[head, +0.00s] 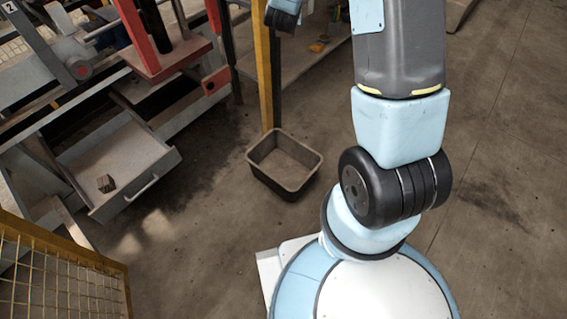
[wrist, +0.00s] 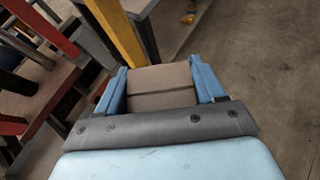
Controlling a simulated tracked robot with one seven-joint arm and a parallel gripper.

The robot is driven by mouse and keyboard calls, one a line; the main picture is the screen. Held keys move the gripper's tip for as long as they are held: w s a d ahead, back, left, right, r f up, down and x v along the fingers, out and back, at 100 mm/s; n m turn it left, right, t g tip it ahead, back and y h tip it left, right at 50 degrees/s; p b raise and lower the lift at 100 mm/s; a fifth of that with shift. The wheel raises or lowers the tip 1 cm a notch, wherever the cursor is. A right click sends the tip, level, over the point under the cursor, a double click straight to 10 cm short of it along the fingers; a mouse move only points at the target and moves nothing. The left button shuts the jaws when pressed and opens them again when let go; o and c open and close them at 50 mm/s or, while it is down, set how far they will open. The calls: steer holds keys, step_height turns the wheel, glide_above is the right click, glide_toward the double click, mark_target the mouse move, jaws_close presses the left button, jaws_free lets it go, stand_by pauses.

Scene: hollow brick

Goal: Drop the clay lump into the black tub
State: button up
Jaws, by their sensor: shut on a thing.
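My gripper (wrist: 158,66) shows in the wrist view with its two blue fingers closed on a grey-brown, block-like thing, which I take to be the clay lump (wrist: 160,78). A dark line runs across the lump, and its lower part is hidden behind the gripper's grey palm. The black tub (head: 257,168) stands upright on the floor in the head view, left of my arm and at the foot of a yellow post. Its inside looks empty. I cannot see the tub in the wrist view. The fingers and the lump are not clear in the head view.
An open grey drawer (head: 135,147) at the left holds a small brown block (head: 105,183). The yellow post (head: 267,80) rises just behind the tub. A red and grey machine (head: 165,55) fills the upper left. A yellow mesh fence (head: 60,280) stands lower left. Floor right of my arm is clear.

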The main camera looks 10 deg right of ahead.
steer(key=w+a+f+m+g+h, duration=0.1)
steer(key=w+f, duration=0.3)
steer(key=f, duration=1.1)
steer(key=w+f+m+h, duration=0.2)
steer(key=w+f, duration=0.1)
steer(key=f, duration=1.1)
steer(key=s+f, duration=0.3)
steer(key=f, duration=0.9)
steer(key=s+d+f+m, duration=0.1)
steer(key=s+f, duration=0.3)
steer(key=f, duration=0.9)
steer(key=s+d+f+g+h, duration=0.1)
steer(key=s+f, duration=0.2)
steer(key=f, duration=0.9)
steer(key=shift+s+f, duration=0.15)
steer(key=shift+f, duration=0.05)
steer(key=o, duration=1.2)
